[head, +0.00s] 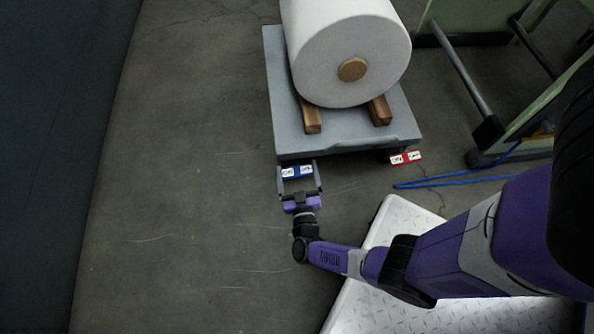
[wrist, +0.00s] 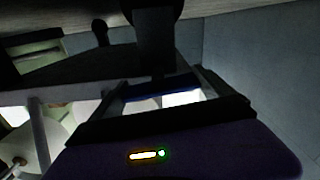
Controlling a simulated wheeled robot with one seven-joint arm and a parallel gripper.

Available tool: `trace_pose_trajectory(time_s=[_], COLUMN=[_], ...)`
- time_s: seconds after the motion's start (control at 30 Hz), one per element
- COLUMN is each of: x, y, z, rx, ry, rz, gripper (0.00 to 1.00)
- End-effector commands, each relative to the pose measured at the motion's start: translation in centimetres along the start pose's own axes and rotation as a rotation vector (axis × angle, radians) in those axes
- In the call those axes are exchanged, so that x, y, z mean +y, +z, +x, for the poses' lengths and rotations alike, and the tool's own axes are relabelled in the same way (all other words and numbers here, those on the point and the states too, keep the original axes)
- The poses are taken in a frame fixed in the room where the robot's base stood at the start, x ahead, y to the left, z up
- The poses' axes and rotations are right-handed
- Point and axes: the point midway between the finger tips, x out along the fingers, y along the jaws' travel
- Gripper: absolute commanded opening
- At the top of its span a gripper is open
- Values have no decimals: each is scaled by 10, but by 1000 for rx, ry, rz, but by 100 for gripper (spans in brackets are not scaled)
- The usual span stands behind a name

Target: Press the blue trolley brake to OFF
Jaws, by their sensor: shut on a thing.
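The blue trolley brake (head: 297,172) is a small blue pedal with white marked labels at the front left edge of the grey trolley (head: 345,143). The labels are too small to read, and I cannot tell which way the pedal is tipped. My gripper (head: 299,181) is at the pedal, with one finger on each side of it, shut on it. In the dark wrist view, a blue strip (wrist: 162,89), likely the pedal, shows between the fingers.
A red pedal (head: 406,158) sits at the trolley's front right. A large white roll (head: 325,62) rests on wooden blocks on the trolley. A blue cord (head: 450,181) lies on the floor near a green frame (head: 540,110). The floor at left is clear up to a dark wall.

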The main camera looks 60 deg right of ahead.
Motion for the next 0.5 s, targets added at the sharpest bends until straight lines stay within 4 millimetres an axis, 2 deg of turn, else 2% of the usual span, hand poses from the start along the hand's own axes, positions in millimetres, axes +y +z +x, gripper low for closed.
trace_pose_trajectory(time_s=[0.5], x=[3], y=[1], z=[-1], rx=[0], ry=[-1], rz=[317], gripper=[50])
